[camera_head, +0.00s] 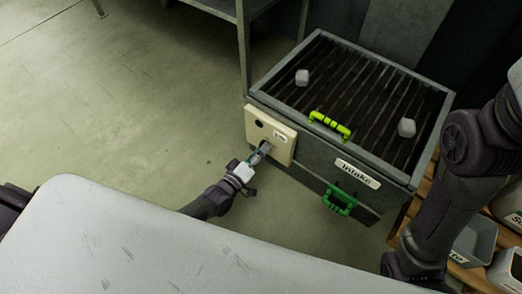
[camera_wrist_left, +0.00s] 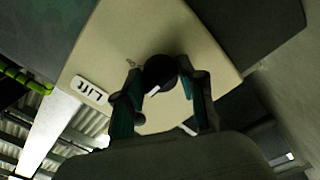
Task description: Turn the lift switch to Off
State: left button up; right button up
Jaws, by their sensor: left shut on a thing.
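The lift switch is a dark round knob (camera_wrist_left: 161,74) with a pale mark, on a cream panel (camera_head: 283,147). The panel carries a white "Lift" label (camera_wrist_left: 89,90) and is fixed to the side of the grey Intake box. My left gripper (camera_head: 262,150) reaches the panel from the lower left. It also shows in the left wrist view (camera_wrist_left: 162,93), with its two fingers on either side of the knob, shut on it. In the head view the gripper hides most of the knob. My right arm shows at the right edge, but its fingers are out of view.
The Intake box (camera_head: 259,97) has a slatted top with two pale lumps (camera_head: 302,77) (camera_head: 407,127) on it. A lime handle (camera_head: 329,125) and a green handle (camera_head: 340,201) stick out. A metal-legged table (camera_head: 243,45) stands behind. Floor left of the box is clear.

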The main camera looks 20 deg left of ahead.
dwell(0.4)
pick_arm(q)
jog(key=o, duration=1.1)
jog(key=shift+o, duration=0.2)
jog(key=shift+s, duration=0.15)
jog(key=v, duration=1.2)
